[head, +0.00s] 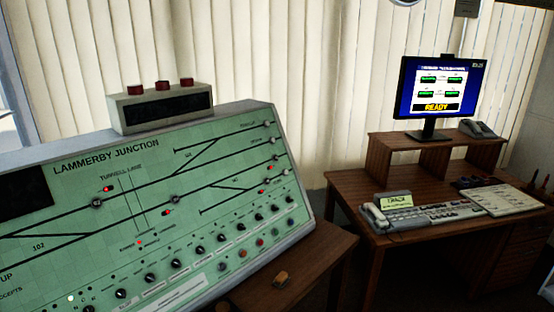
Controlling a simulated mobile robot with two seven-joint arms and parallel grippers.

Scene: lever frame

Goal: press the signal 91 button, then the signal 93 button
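The green signal panel (75,220), headed "LAMMERBY JUNCTION", fills the left and middle of the head view, tilted and cut off at the left and bottom edges. Grey round knobs sit on its black track lines: one at the left (97,202), one in the middle (175,198) and several at the right end. Small red lights glow beside some. A row of dark knobs (199,250) runs along the lower part, with a few red and grey buttons (260,242) below it. I cannot read which are signal 91 and 93. Neither gripper is in view.
A grey box with red tops (150,112) stands on the panel's top edge. A desk at the right holds a monitor (440,88) reading "READY", a telephone and a keyboard-like console (430,215).

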